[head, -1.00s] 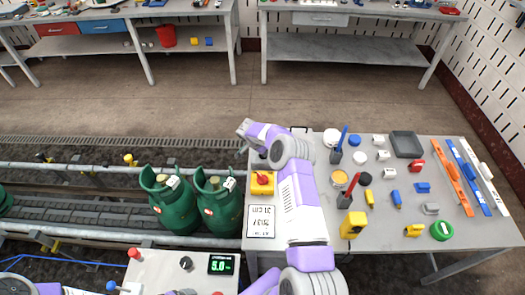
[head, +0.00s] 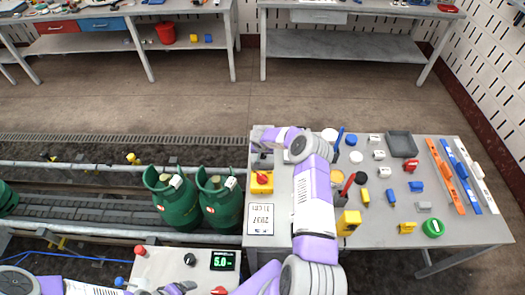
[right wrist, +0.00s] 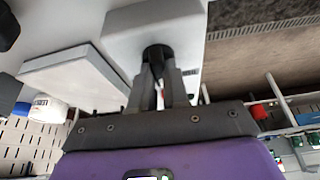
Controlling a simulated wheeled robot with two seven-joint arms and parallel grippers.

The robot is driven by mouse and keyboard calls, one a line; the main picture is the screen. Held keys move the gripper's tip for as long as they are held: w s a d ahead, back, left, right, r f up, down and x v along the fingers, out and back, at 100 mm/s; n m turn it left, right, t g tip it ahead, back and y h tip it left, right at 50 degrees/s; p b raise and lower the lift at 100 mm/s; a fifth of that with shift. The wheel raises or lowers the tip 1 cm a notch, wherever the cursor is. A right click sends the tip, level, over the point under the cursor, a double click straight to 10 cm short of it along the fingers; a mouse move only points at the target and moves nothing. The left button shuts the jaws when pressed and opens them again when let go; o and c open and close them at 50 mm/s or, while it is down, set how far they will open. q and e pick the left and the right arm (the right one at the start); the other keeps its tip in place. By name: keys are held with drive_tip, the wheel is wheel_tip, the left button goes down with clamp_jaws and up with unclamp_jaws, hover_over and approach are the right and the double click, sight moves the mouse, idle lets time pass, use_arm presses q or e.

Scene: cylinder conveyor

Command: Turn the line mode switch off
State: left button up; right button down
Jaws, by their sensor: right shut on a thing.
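My right gripper (right wrist: 160,85) is shut on a black knob (right wrist: 157,54) on a light grey box (right wrist: 125,28) in the right wrist view. I cannot read a marking on this knob. In the head view my right gripper (head: 262,150) is at the table's far left corner, where the arm and hand hide the knob. My left gripper is not in view; only parts of my left arm show at the lower left.
The grey table (head: 385,237) holds cups, blocks and rulers right of my arm. Left of it, green cylinders (head: 177,203) stand on the conveyor. A control panel (head: 165,267) with a black knob and a green 5.0 display (head: 223,260) is at the front.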

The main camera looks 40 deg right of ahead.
idle(0.3)
drive_tip(key=c, duration=1.1)
unclamp_jaws()
drive_tip(key=v, duration=0.7)
drive_tip(key=shift+s+r, duration=0.15)
drive_tip(key=shift+r, duration=0.1)
drive_tip(key=shift+s+f, duration=0.1)
